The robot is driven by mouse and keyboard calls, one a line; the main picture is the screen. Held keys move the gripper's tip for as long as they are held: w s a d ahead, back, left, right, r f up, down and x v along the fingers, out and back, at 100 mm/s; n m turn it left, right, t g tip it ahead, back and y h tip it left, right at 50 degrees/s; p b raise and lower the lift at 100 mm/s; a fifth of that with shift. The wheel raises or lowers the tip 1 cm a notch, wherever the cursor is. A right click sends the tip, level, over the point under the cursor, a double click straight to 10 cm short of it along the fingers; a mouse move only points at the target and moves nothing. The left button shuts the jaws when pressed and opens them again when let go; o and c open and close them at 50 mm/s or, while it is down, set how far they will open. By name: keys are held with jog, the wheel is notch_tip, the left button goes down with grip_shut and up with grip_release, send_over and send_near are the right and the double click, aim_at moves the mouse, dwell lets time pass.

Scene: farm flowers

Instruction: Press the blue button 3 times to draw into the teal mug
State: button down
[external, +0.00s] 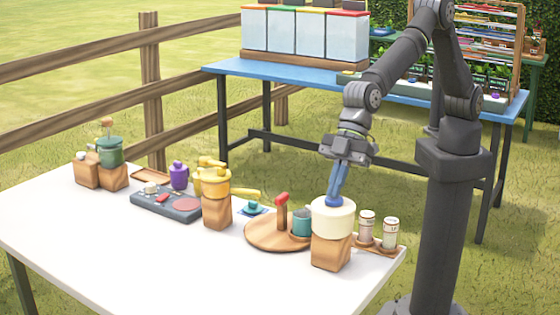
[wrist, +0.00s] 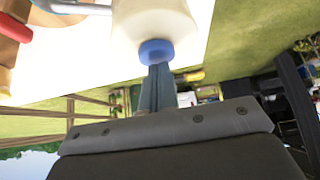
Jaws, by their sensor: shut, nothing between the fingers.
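A cream round dispenser on a wooden block (external: 331,250) stands at the table's right front, with a blue button (external: 333,202) on top. In the wrist view the button (wrist: 156,51) sits on the cream body. My gripper (external: 335,192) is shut and empty, pointing down. Its fingertips (wrist: 157,68) appear to touch the button; I cannot tell how far it is pressed. The teal mug (external: 302,221) stands upright just left of the dispenser, on a round wooden board (external: 262,238). Its contents are hidden.
A red-handled post (external: 282,211) rises from the board left of the mug. Two pale shakers (external: 366,226) stand right of the dispenser. A yellow dispenser (external: 214,184), a grey tray (external: 166,206) and a green dispenser (external: 109,151) stand farther left. The table's front left is clear.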

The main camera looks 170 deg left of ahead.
jog(key=shift+r, duration=1.15)
dwell(1.1)
dwell(1.0)
jog(key=shift+f, duration=1.25)
jog(key=shift+r, duration=1.25)
jog(key=shift+f, duration=0.1)
dwell(1.6)
